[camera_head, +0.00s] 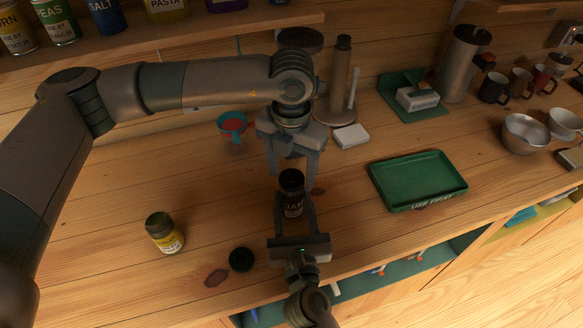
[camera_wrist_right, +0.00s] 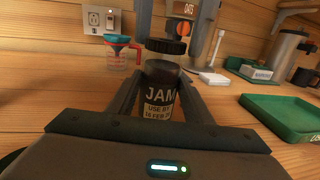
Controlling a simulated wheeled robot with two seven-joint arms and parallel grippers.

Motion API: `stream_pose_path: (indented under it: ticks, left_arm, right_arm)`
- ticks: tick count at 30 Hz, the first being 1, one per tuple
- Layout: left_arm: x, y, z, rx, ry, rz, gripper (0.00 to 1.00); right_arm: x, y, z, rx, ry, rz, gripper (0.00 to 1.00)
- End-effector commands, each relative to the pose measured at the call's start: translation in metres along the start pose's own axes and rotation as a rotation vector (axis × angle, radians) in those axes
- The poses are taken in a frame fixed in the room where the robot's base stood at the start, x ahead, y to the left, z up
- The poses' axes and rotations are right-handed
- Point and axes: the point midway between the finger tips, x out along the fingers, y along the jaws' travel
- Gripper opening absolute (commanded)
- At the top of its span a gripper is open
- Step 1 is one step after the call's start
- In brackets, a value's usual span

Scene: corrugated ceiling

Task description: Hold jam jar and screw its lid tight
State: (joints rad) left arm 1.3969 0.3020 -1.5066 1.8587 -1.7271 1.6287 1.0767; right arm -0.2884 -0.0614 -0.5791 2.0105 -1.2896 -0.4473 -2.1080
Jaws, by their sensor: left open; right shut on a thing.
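The jam jar (camera_head: 292,206) stands upright near the front of the wooden counter, dark with a "JAM" label that shows in the right wrist view (camera_wrist_right: 159,97). My right gripper (camera_head: 293,218) comes from the front edge and is shut on the jar body. My left gripper (camera_head: 292,172) points down from above, open, its fingers apart on either side around lid height. In the right wrist view its fingers show above and behind the lid (camera_wrist_right: 166,46).
A green tray (camera_head: 418,181) is to the right. A red-and-teal measuring cup (camera_head: 232,126) and white block (camera_head: 351,136) stand behind. A shelf with cans overhangs the back left.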

Motion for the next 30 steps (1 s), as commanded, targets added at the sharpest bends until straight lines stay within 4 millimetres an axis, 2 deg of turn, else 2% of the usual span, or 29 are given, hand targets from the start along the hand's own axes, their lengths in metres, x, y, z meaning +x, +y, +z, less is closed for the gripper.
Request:
stream_pose_path:
  ticks: [1,2,6,7,13,17,30]
  left_arm:
    - [0.0,0.0001,0.0,0.0,0.0,0.0,0.59]
    - [0.0,0.0001,0.0,0.0,0.0,0.0,0.54]
    - [-0.0001,0.0002,-0.0001,0.0,0.0,0.0,0.2]
    - [-0.0001,0.0002,-0.0001,0.0,0.0,0.0,0.17]
    - [-0.0002,0.0003,-0.0001,0.013,0.0,0.001,0.16]
    - [-0.0001,0.0005,-0.0001,0.094,0.001,0.001,0.16]
    - [0.0008,0.0009,0.0,0.739,0.002,0.002,0.16]
  right_arm:
    - [0.0,0.0,-0.0001,0.0,0.0,0.0,0.0]
    - [0.0,0.0,-0.0001,0.0,0.0,0.0,0.0]
    - [0.0,0.0,0.0,0.0,0.0,0.0,0.0]
    - [0.0,0.0,-0.0001,0.0,0.0,0.0,0.0]
    - [0.0,-0.0002,0.0,0.0,0.0,0.0,0.0]
    - [0.0,-0.0002,0.0,0.0,0.0,-0.001,0.0]
    - [0.0,-0.0005,0.0,0.0,0.0,-0.001,0.0]
